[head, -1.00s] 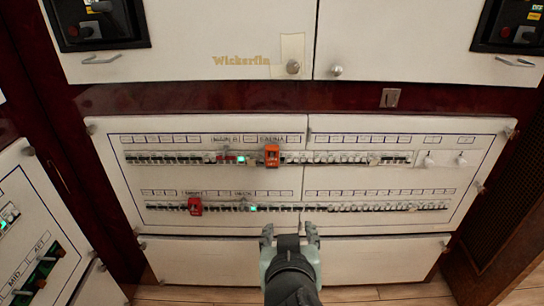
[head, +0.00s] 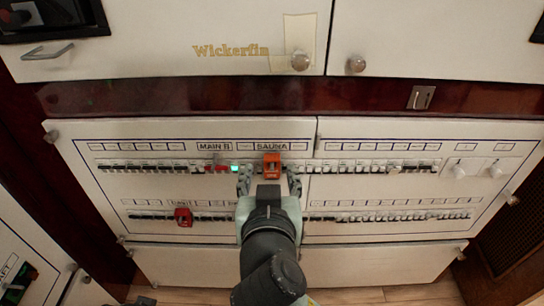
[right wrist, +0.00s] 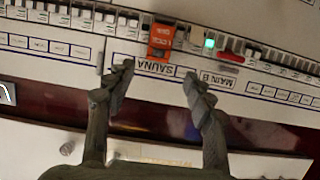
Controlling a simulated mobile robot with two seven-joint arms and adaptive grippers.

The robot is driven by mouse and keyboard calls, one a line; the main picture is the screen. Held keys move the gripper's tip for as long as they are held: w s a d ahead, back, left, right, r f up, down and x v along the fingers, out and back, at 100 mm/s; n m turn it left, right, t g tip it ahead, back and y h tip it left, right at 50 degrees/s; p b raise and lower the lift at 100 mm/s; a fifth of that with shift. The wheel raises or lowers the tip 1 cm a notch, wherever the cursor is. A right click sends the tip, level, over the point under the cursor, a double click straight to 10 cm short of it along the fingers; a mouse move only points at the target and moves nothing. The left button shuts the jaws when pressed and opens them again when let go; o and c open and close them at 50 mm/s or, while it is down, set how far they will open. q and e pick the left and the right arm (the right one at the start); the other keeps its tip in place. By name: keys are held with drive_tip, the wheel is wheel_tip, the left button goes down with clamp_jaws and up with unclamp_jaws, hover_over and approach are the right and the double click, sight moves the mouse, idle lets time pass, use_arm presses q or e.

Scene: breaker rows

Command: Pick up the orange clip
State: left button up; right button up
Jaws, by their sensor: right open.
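The orange clip (head: 272,164) sits on the upper breaker row, at the label SAUNA. It also shows in the right wrist view (right wrist: 161,38), with pale lettering on its face. My right gripper (head: 270,178) is open and empty, in front of the panel, with its fingers to either side of the clip in the head view. In the right wrist view the clip lies just beyond the gap between the fingertips (right wrist: 158,72), and no finger visibly touches it.
A red clip (head: 183,217) sits on the lower breaker row to the left. A green light (right wrist: 210,42) and a red switch (right wrist: 231,57) are beside the orange clip. A wooden ledge (head: 180,98) and white doors with round knobs (head: 300,62) are above the panel.

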sight(272, 161)
drive_tip(key=x, duration=0.5)
drive_tip(key=shift+w+d+f, duration=0.15)
drive_tip(key=shift+d, duration=0.15)
drive_tip(key=shift+w+f, duration=0.2)
drive_tip(key=shift+w, duration=0.25)
drive_tip(key=c, duration=1.1)
use_arm(q)
drive_tip(key=shift+s+f, duration=0.45)
drive_tip(key=shift+f, duration=0.2)
use_arm(e)
drive_tip(key=shift+c, duration=0.4)
